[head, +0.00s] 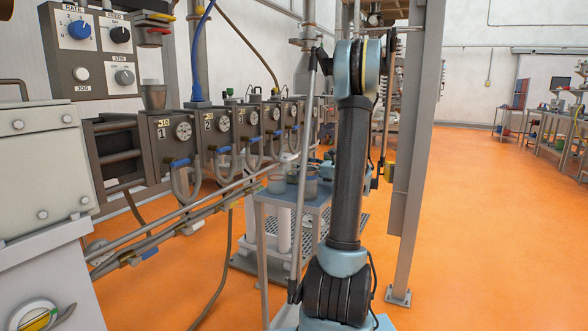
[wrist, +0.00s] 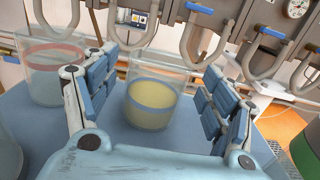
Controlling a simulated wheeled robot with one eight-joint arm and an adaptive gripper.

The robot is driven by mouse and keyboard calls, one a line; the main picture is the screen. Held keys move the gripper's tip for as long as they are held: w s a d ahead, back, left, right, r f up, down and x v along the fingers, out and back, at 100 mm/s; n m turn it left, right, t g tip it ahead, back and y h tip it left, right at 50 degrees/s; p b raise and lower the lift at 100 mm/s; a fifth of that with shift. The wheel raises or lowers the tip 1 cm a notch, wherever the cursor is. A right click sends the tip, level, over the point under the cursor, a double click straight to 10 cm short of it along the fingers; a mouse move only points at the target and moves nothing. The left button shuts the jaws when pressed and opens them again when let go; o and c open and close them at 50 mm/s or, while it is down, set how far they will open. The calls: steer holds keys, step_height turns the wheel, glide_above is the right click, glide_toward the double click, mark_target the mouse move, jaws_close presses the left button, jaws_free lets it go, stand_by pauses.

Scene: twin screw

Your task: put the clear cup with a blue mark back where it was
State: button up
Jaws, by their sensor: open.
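The clear cup with a blue mark (wrist: 152,97) stands upright on a blue-grey tabletop (wrist: 110,150) in the wrist view. It holds something yellowish in its lower part, and the blue band runs around its middle. My gripper (wrist: 158,82) is open, with one finger on each side of this cup. Gaps show between the cup and both fingers. In the head view my arm hides most of the gripper, and the cups on the small table (head: 316,207) are too small to tell apart by mark.
A clear cup with a red mark (wrist: 52,72) stands just left of my left finger. Part of another clear vessel (wrist: 8,150) shows at the left edge. Grey curved pipes (wrist: 272,62) hang close behind the cup. A dark green container (wrist: 305,148) is at the lower right.

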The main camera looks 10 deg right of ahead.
steer(key=v, duration=0.8)
steer(key=shift+d+r, duration=0.1)
